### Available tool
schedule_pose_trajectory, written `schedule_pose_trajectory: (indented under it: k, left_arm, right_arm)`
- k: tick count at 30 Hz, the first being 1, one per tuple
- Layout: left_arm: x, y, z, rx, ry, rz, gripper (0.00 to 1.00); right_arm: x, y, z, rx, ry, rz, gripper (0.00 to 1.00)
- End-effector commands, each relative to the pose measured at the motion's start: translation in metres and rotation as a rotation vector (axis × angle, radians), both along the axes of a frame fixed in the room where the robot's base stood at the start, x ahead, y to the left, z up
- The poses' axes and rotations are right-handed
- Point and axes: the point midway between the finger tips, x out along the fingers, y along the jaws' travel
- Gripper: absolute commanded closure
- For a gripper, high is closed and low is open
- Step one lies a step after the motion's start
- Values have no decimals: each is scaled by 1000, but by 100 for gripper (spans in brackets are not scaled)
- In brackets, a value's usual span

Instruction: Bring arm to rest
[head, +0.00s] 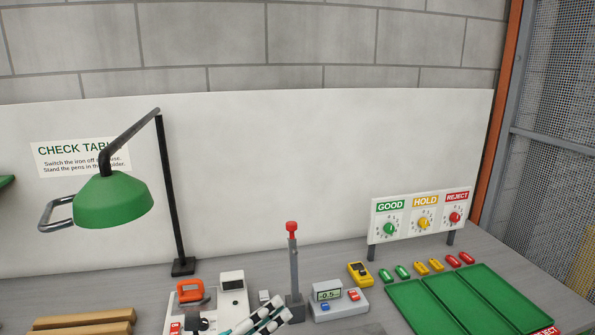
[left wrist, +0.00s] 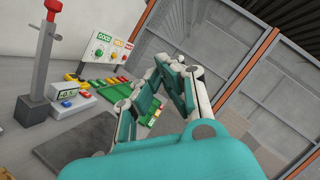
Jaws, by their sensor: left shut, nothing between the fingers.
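My left gripper (head: 277,317), white, teal and dark, shows at the bottom edge of the head view. It is shut and empty. It appears in front of the grey bench, between the white device on its left and the grey scale on its right. The picture does not show whether it touches anything. In the left wrist view, a large teal part of my arm fills the bottom, with white and teal linkages above it. My right gripper is not seen.
A post with a red knob (head: 292,270) stands behind the gripper. A scale (head: 337,303), green trays (head: 478,295) and a GOOD/HOLD/REJECT dial panel (head: 421,222) are to the right. A green lamp (head: 113,203), a white device (head: 233,294) and wooden bars (head: 80,328) are left.

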Motion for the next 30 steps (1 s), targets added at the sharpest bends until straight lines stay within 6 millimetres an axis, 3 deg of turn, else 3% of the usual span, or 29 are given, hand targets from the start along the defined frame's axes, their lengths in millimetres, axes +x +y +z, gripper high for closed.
schedule_pose_trajectory:
  k: [2,5,9,13,16,21,30]
  left_arm:
    - [7,27,8,-253,160,137,100]
    - [14,72,-3,-545,379,321,100]
    - [2,133,-58,-910,723,592,100]
    - [-41,171,-132,-1186,1063,860,100]
    - [-85,181,-178,-1324,1284,1035,100]
    - [-151,181,-223,-1443,1550,1254,100]
    - [-248,165,-254,-1511,1883,1542,100]
  right_arm:
    - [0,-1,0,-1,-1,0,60]
    - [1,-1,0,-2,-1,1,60]
    - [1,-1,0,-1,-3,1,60]
    - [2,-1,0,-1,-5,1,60]
    - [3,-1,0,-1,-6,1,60]
    - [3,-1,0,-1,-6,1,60]
    - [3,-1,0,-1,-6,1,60]
